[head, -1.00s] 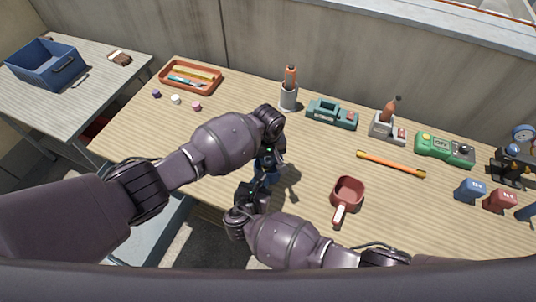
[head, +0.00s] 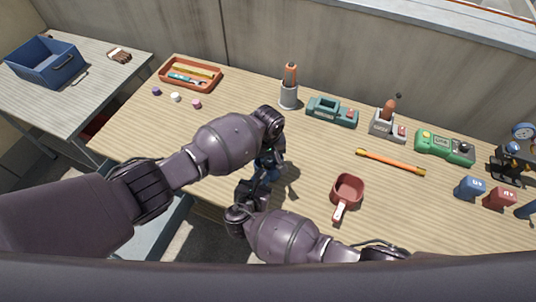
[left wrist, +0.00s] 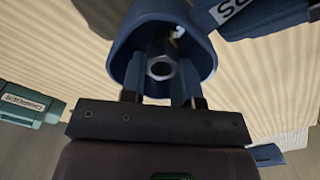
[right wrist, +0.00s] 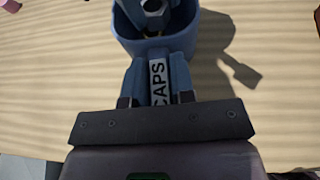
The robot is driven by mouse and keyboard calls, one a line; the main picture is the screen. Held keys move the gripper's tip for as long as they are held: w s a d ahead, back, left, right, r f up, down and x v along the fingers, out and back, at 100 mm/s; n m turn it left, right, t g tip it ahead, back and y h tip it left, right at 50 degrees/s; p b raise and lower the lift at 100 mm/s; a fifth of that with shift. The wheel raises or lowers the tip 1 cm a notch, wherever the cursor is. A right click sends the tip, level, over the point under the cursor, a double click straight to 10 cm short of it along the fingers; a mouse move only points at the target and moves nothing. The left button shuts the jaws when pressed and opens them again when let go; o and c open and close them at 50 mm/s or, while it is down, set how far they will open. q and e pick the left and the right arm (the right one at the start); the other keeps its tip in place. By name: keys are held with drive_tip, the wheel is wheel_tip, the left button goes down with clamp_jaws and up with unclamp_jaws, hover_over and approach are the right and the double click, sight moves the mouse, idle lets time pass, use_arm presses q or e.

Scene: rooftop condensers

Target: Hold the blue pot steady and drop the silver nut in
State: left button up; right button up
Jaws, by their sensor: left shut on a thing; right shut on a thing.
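The blue pot (left wrist: 204,48) is under my left gripper, and it also shows in the right wrist view (right wrist: 185,47). My left gripper (left wrist: 161,80) is shut on the silver nut (left wrist: 161,67), which appears over the pot's opening. I cannot tell how far down it is. My right gripper (right wrist: 152,90) is shut on the pot's handle (right wrist: 158,80), which has a white CAPS label. In the head view, my left gripper (head: 268,162) and right gripper (head: 260,187) are close together near the table's front edge, and my arms mostly hide the pot.
A red pot (head: 347,188) with a handle stands to the right. An orange rod (head: 391,162) lies behind it. A grey holder (head: 288,96), teal device (head: 331,112) and orange tray (head: 190,75) stand along the back. Small caps (head: 175,97) lie at the left.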

use_arm(q)
drive_tip(key=shift+f, duration=0.2)
drive_tip(key=o, duration=1)
drive_tip(key=shift+r, duration=0.1)
use_arm(e)
drive_tip(key=shift+s+f, duration=0.1)
drive_tip(key=shift+f, duration=0.05)
use_arm(q)
wheel_tip(320, 180, up, 12)
